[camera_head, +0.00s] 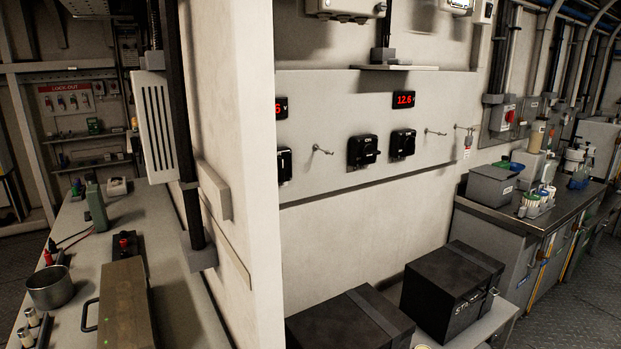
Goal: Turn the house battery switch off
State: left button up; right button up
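A pale panel (340,111) on the wall carries several black rotary battery switches. One switch (363,151) sits near the middle, another (402,144) to its right, and a third (284,165) is partly hidden by the wall edge at the left. Their labels are too small to read, so I cannot tell which is the house switch or how each is set. A red display (404,99) reading 12.6 is above the right switch. A second display (281,107) is partly cut off by the wall edge. Neither of my grippers is in view.
A wall end (240,190) juts out left of the panel. Two black battery boxes (452,285) stand below it. A bench with a metal pot (50,287) is at left. A counter with a grey bin (491,185) is at right. Metal hooks (322,150) stick out from the panel.

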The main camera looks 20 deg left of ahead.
aim_at(282, 167)
jog(key=i+l+u, duration=0.15)
jog(key=u, duration=0.25)
jog(key=i+l+u, duration=0.25)
jog(key=u, duration=0.15)
jog(key=i+l+u, duration=0.25)
jog(key=u, duration=0.15)
jog(key=i+l, duration=0.1)
jog(key=l, duration=1.05)
jog(key=i+l, duration=0.15)
jog(key=l, duration=0.45)
jog(key=i+l, duration=0.1)
jog(key=l, duration=0.5)
jog(key=j+u, duration=0.05)
